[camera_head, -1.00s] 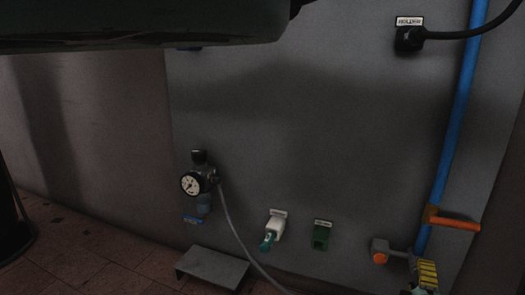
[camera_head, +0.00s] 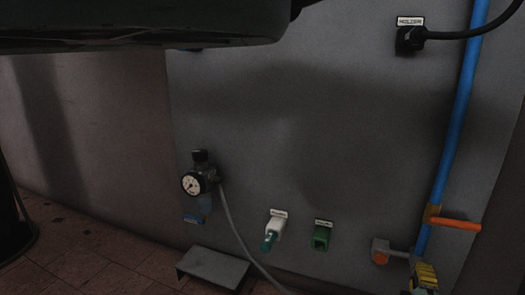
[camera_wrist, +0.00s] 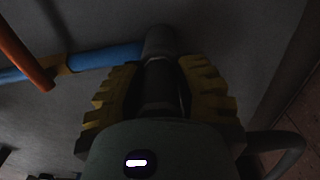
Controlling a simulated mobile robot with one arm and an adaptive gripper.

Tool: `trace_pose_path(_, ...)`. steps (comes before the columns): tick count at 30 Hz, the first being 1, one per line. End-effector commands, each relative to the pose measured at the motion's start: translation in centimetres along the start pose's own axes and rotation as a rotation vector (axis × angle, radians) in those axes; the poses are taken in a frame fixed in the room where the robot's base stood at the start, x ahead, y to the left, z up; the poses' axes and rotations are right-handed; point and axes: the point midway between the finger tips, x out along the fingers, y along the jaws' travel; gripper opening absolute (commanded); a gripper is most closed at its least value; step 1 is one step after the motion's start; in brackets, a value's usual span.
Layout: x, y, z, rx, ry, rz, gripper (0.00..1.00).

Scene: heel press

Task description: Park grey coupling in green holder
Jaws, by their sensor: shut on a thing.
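The green holder (camera_head: 321,237) is on the lower grey panel, below a small label, and its opening looks empty. My gripper (camera_head: 425,275) is at the bottom right of the head view, below the lower end of the blue pipe. In the wrist view its yellow fingers (camera_wrist: 158,88) are shut around a dark grey cylindrical body, the grey coupling (camera_wrist: 158,82). The coupling's far end meets or lies right in front of a lighter grey pipe fitting (camera_wrist: 160,42); I cannot tell whether they are joined. The coupling is hidden in the head view.
A white holder (camera_head: 276,226) with a teal coupling (camera_head: 269,241) is left of the green one. The blue pipe (camera_head: 456,115) has an orange handle (camera_head: 455,224). A gauge regulator (camera_head: 197,181) with a grey hose (camera_head: 236,231) and a low step (camera_head: 213,266) are left.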

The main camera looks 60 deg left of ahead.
Motion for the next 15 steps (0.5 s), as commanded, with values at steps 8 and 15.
trace_pose_path(8, -0.7, 0.0, 0.1, 0.000, -0.001, -0.001, 0.00)
trace_pose_path(15, -1.6, -0.1, 0.1, 0.001, -0.002, -0.003, 0.00)
